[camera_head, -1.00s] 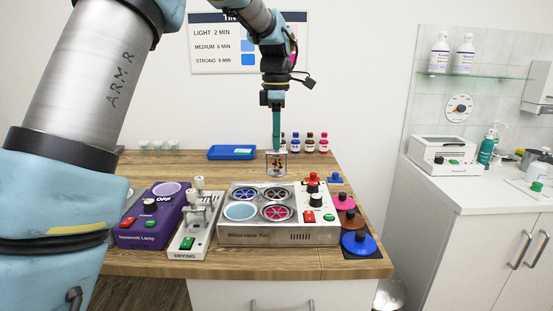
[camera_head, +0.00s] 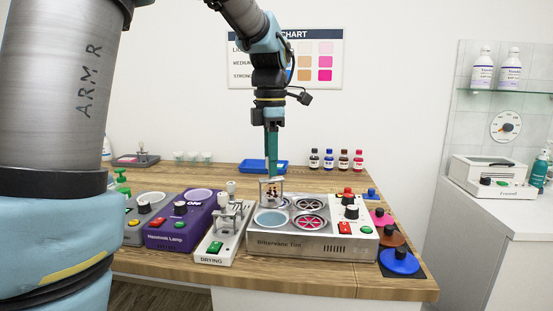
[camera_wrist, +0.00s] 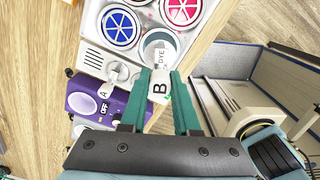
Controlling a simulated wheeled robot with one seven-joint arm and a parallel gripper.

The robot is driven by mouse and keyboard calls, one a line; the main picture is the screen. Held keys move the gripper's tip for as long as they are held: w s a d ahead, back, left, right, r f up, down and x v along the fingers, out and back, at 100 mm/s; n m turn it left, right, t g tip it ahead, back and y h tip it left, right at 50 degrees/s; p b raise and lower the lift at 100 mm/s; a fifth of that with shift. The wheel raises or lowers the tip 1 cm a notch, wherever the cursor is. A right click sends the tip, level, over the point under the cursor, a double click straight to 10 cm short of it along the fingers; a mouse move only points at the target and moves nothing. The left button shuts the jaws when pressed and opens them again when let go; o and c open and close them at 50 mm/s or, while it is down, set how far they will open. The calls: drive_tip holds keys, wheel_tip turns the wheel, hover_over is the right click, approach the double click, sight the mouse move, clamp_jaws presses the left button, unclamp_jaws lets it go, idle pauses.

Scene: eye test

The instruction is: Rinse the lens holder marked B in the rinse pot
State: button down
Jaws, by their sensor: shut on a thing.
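My gripper (camera_head: 272,174) points down and is shut on the lens holder marked B (camera_head: 272,190). The holder hangs upright, with small lenses showing in its frame. In the wrist view its white B tag (camera_wrist: 158,88) sits between the teal fingers (camera_wrist: 161,76). The pale blue rinse pot (camera_head: 271,219) is at the front left of the tint unit. In the head view the holder's lower edge is just behind and above this pot and hides part of the back left pot. In the wrist view the rinse pot (camera_wrist: 160,38) lies beyond the holder, partly covered by it.
The tint unit (camera_head: 295,243) also has pink and blue pots and knobs. Left of it are a drying stand (camera_head: 216,247) with a holder marked A (camera_wrist: 103,93) and a purple lamp unit (camera_head: 170,237). Pot lids (camera_head: 400,262) lie at right. A blue tray (camera_head: 262,166) is behind.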

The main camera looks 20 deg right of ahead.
sight(271, 201)
drive_tip(key=shift+f+b, duration=2.4)
drive_tip(key=shift+f, duration=2.25)
drive_tip(key=shift+f, duration=0.5)
drive_tip(key=shift+r+p, duration=0.25)
drive_tip(key=shift+p, duration=0.05)
drive_tip(key=shift+f, duration=0.2)
drive_tip(key=shift+r+p, duration=0.15)
drive_tip(key=shift+p, duration=0.4)
drive_tip(key=shift+p, duration=0.3)
drive_tip(key=shift+r+p, duration=3.5)
drive_tip(key=shift+r, duration=0.15)
